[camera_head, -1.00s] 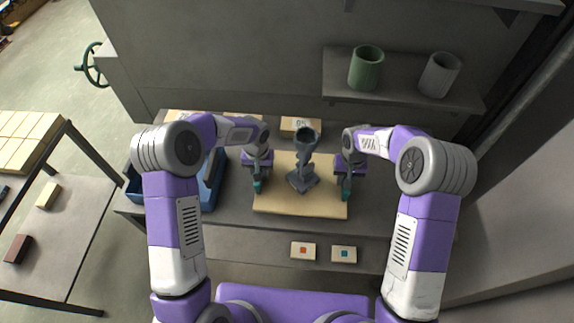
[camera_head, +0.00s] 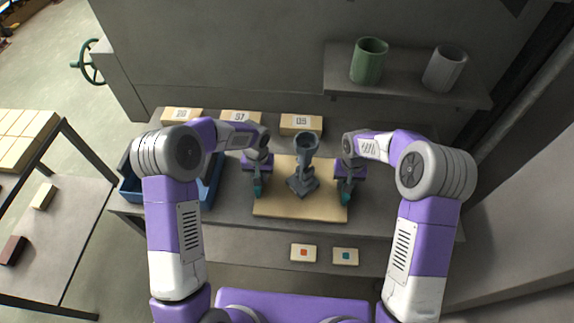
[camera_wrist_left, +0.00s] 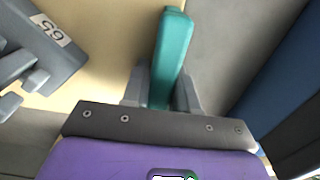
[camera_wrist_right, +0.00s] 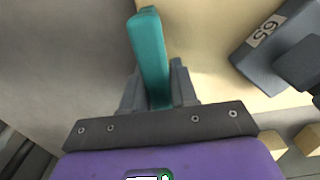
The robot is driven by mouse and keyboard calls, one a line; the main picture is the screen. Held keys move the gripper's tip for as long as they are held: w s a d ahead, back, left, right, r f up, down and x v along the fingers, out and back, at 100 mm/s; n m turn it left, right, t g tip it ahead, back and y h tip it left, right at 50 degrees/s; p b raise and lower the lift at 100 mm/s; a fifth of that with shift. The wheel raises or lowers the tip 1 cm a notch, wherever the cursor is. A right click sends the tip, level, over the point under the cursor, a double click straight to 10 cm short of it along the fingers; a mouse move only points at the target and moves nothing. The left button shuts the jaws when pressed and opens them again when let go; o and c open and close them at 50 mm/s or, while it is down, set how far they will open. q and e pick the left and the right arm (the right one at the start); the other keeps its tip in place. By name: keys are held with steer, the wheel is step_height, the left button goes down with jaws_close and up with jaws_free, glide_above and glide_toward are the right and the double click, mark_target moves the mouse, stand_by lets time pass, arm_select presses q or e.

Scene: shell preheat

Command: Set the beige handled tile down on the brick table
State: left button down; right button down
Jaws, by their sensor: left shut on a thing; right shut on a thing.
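The beige handled tile (camera_head: 300,211) is a flat board with a teal handle at each side. It is level in front of me over the grey counter. A dark grey flared fixture (camera_head: 304,165) stands upright on it, its base marked 65 in both wrist views. My left gripper (camera_head: 258,189) is shut on the left teal handle (camera_wrist_left: 171,52). My right gripper (camera_head: 346,190) is shut on the right teal handle (camera_wrist_right: 149,55). The gap between tile and counter is hard to judge. A grey table (camera_head: 62,235) with bricks on it stands at the far left, apart from the tile.
A blue bin (camera_head: 212,180) is on the counter, left of the tile. Numbered beige blocks (camera_head: 301,123) line the counter's back. Two small colour-marked plates (camera_head: 303,253) are at the counter's front. A wall shelf (camera_head: 405,84) holds a green cup (camera_head: 369,61) and grey cup (camera_head: 445,68).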

arm_select(q)
steer(key=shift+f, duration=0.25)
arm_select(e)
steer(key=shift+f, duration=0.25)
arm_select(q)
steer(key=c, duration=0.9)
jaws_free()
arm_select(e)
steer(key=c, duration=0.9)
jaws_free()
arm_select(q)
step_height(320, 180, up, 12)
steer(key=shift+f, duration=0.15)
arm_select(e)
steer(key=shift+r, duration=0.15)
step_height(320, 180, up, 12)
steer(key=shift+s+f, duration=0.1)
arm_select(q)
steer(key=shift+s, duration=0.15)
arm_select(e)
steer(key=shift+f, duration=0.1)
